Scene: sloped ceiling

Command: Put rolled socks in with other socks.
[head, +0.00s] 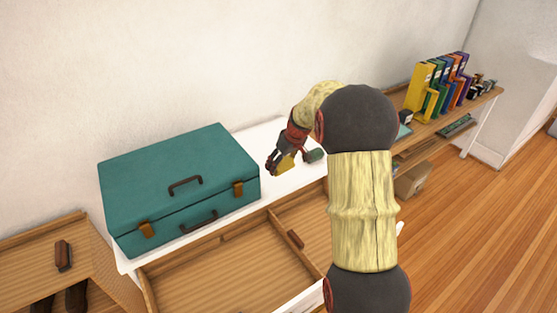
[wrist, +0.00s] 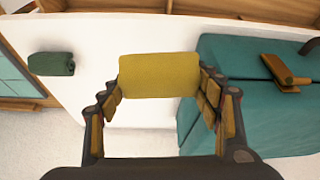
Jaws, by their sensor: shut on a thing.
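My gripper (head: 279,163) is shut on a mustard-yellow roll, likely rolled socks (wrist: 160,76), held across the fingers above the white dresser top (head: 262,150). The roll also shows in the head view (head: 286,166). A dark green roll, likely rolled socks (head: 314,155), lies on the white top to the right of my gripper; it also shows in the wrist view (wrist: 51,63). An open wooden drawer (head: 215,268) with a divider is in front, and its visible left part looks empty. A small brown piece (head: 296,239) shows in its right part, which my arm partly hides.
A closed teal suitcase (head: 165,175) stands on the dresser left of my gripper. A wooden unit with a brown brush-like thing (head: 63,256) is at lower left. A shelf with colourful binders (head: 440,85) stands at right. A cardboard box (head: 411,181) sits below it.

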